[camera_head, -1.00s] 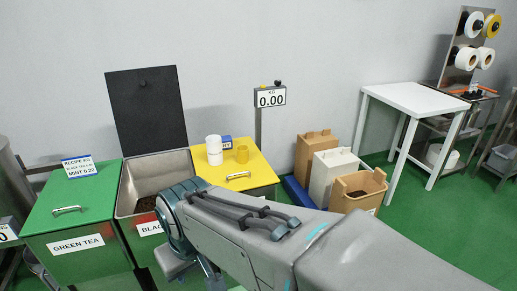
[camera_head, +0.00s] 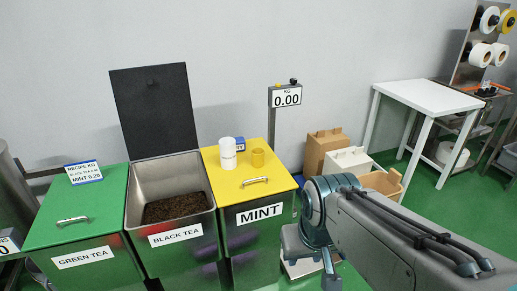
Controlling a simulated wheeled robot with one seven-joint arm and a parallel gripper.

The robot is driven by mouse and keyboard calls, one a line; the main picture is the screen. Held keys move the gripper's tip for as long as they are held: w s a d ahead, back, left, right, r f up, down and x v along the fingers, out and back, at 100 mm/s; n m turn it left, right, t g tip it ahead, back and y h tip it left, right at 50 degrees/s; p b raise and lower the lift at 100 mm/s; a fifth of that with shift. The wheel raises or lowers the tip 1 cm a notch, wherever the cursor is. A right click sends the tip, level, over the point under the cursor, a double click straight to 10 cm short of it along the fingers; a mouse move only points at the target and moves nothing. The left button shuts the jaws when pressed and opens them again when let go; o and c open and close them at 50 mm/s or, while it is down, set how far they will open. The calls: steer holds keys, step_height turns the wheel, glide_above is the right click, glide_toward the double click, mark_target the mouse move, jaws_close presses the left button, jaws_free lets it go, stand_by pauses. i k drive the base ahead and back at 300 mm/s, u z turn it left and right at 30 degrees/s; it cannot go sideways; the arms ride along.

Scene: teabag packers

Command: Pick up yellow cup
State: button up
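The yellow cup (camera_head: 258,157) stands upright on the yellow lid (camera_head: 223,185) of the mint bin, toward its right side. My arm reaches in from the lower right and bends down in front of the bin's right side. The cup is apart from the arm. My gripper's fingertips are not clearly visible.
The black tea bin (camera_head: 177,220) is open, with its dark lid (camera_head: 153,112) raised. The green tea bin (camera_head: 75,228) is closed. A scale display (camera_head: 286,97) reading 0.00 stands behind. Paper bags (camera_head: 322,151) and a white table (camera_head: 428,97) are at right.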

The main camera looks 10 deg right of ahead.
mark_target(258, 158)
steer(key=i, duration=1.6)
